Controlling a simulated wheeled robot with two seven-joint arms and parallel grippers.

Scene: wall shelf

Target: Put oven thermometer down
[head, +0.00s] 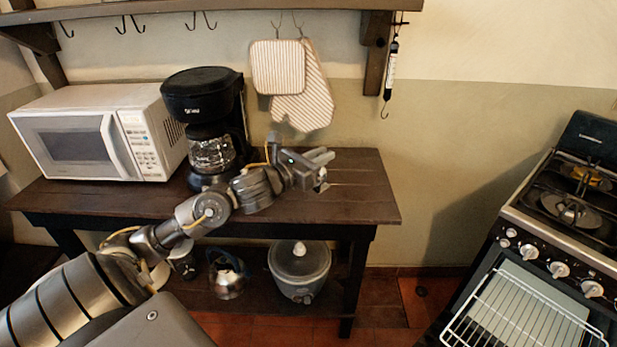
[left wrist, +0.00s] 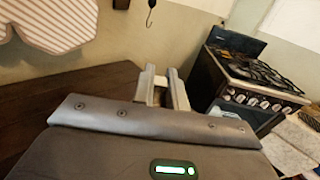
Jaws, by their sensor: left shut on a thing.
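My left gripper (head: 318,166) reaches in from the left over the right part of the wooden table (head: 365,205). It also shows in the left wrist view (left wrist: 163,90), with its fingers close together. It is shut on a small pale, metallic piece (head: 323,187), taken to be the oven thermometer, which is mostly hidden by the fingers. Its dial cannot be made out. The held piece appears at or just above the tabletop; I cannot tell whether it touches. My right gripper is not in view.
A coffee maker (head: 205,105) and white microwave (head: 75,140) stand on the table's left. Mitts (head: 278,68) hang behind. A slow cooker (head: 300,272) and kettle (head: 228,275) sit below. A stove (head: 555,235) with its rack (head: 520,310) out stands right. The tabletop's right end is clear.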

